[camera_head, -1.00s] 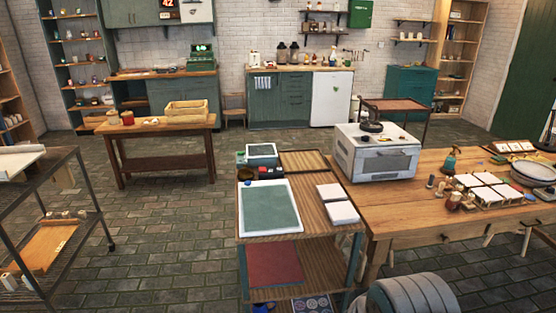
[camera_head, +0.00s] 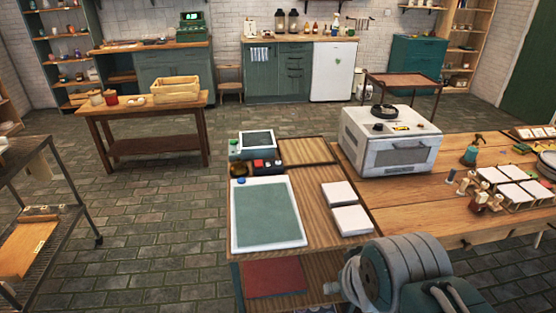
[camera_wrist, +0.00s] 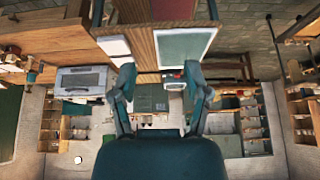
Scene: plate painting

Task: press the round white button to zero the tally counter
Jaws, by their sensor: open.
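A small device with a dark screen (camera_head: 257,142) and a green knob (camera_head: 234,142) stands at the back left corner of the near wooden bench; I cannot tell whether it is the tally counter. Small red and black blocks (camera_head: 267,163) lie in front of it. I cannot make out a round white button on it. In the wrist view, which is upside down, my gripper (camera_wrist: 160,80) is open and empty, its two fingers apart, with the bench beyond them. My arm shows at the lower right of the head view; the fingertips are not visible there.
The bench carries a green mat with a white border (camera_head: 268,214), white blocks (camera_head: 345,206) and a wooden tray (camera_head: 306,151). A white oven (camera_head: 391,150) stands to the right. A wire rack (camera_head: 50,210) is at left. Brick floor (camera_head: 150,230) lies open between.

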